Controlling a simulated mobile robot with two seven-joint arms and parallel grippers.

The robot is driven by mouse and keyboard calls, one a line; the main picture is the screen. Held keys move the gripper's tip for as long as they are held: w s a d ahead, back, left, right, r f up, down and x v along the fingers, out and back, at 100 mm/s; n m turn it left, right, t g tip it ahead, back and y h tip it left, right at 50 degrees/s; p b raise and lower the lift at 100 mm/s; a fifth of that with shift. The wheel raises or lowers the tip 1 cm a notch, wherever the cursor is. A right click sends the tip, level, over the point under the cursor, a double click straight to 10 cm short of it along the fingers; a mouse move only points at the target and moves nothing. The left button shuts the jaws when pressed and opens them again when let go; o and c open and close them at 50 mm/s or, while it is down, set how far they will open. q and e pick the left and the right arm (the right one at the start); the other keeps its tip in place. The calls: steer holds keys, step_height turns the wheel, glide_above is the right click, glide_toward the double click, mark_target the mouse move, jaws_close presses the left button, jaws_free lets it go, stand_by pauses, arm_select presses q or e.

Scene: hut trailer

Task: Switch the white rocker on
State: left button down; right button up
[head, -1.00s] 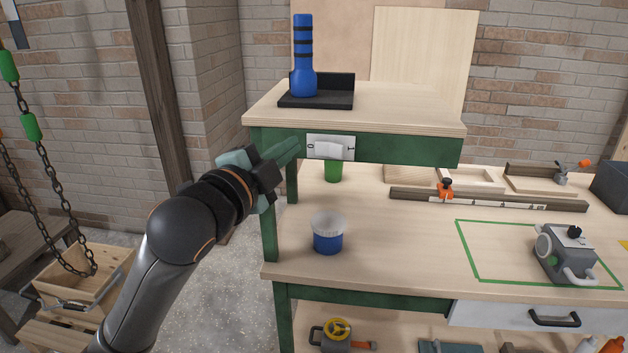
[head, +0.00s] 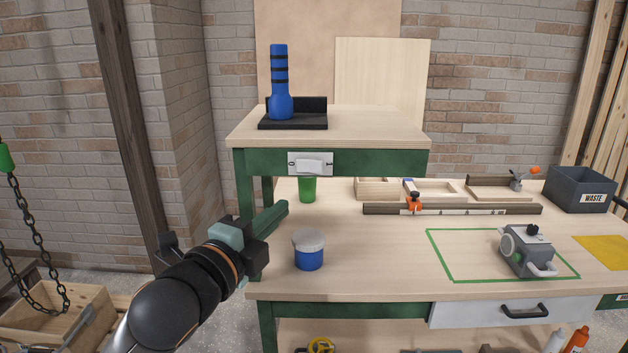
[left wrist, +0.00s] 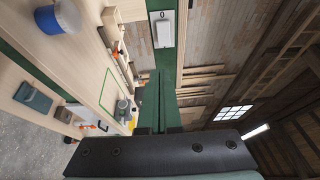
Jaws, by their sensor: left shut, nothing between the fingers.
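The white rocker (head: 310,163) sits on a pale plate on the green front rail of the bench's upper shelf. It also shows in the left wrist view (left wrist: 166,32), where a 0 mark is at its upper end. I cannot tell which side is pressed in. My left gripper (head: 283,209) is shut and empty, below and to the left of the rocker in the head view and apart from it. Its closed green fingers (left wrist: 156,103) point toward the rail in the left wrist view. My right gripper is not in view.
A blue-and-white tub (head: 309,254) stands on the worktop close to the gripper, with a green cup (head: 307,190) under the shelf. A blue bottle-shaped object (head: 281,90) stands in a black holder above. A grey machine (head: 526,252) sits at right; the middle worktop is clear.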

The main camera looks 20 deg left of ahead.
mark_target(321, 173)
arm_select(q)
steer(key=w, duration=0.4)
steer(key=w+d, duration=0.1)
steer(key=w, duration=0.4)
steer(key=w+d, duration=0.1)
steer(key=w, duration=0.3)
steer(key=shift+w+p, duration=0.3)
steer(key=shift+a, duration=0.1)
